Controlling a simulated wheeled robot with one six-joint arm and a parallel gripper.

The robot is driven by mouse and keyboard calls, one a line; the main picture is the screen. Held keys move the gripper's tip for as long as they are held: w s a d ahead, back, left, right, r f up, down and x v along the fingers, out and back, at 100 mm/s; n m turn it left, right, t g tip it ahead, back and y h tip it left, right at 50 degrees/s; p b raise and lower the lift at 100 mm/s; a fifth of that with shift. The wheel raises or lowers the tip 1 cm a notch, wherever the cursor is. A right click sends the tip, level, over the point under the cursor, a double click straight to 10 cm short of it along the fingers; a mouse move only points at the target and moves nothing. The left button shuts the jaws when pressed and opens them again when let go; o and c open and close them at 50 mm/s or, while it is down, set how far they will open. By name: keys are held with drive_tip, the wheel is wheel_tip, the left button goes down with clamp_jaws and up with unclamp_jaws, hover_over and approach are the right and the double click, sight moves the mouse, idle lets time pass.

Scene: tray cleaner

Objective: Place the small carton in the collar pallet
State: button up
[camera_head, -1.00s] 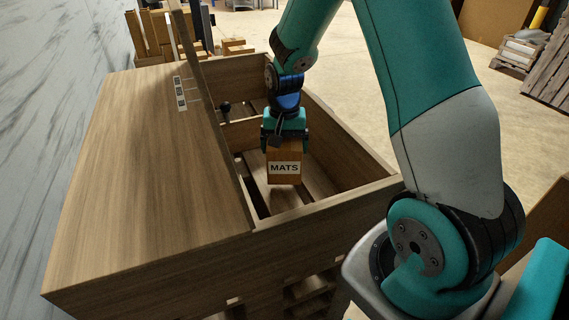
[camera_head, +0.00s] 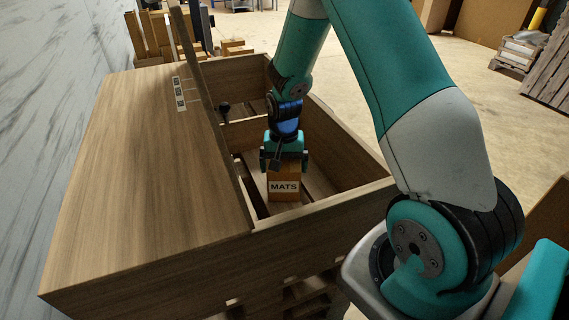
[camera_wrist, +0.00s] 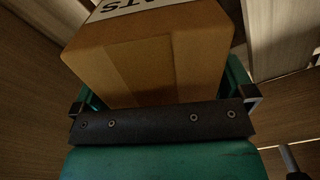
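The small carton (camera_head: 283,186) is a brown box with a white label reading MATS. It also fills the upper middle of the wrist view (camera_wrist: 160,55). My gripper (camera_head: 284,162) is above it, with its fingers on either side of the carton, and appears shut on it. The carton is down inside the open part of the wooden collar pallet (camera_head: 325,207), near the front wall. Whether its underside touches the slatted floor cannot be told. The fingertips are partly hidden by the carton.
A wide wooden lid (camera_head: 130,180) covers the left part of the pallet. An upright board (camera_head: 193,55) stands along the lid's edge. A crosswise divider with a dark knob (camera_head: 223,107) lies behind my gripper. Pallet walls surround the opening closely.

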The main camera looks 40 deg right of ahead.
wheel_tip(320, 180, up, 12)
drive_tip(key=shift+r, duration=0.15)
idle(0.5)
idle(1.2)
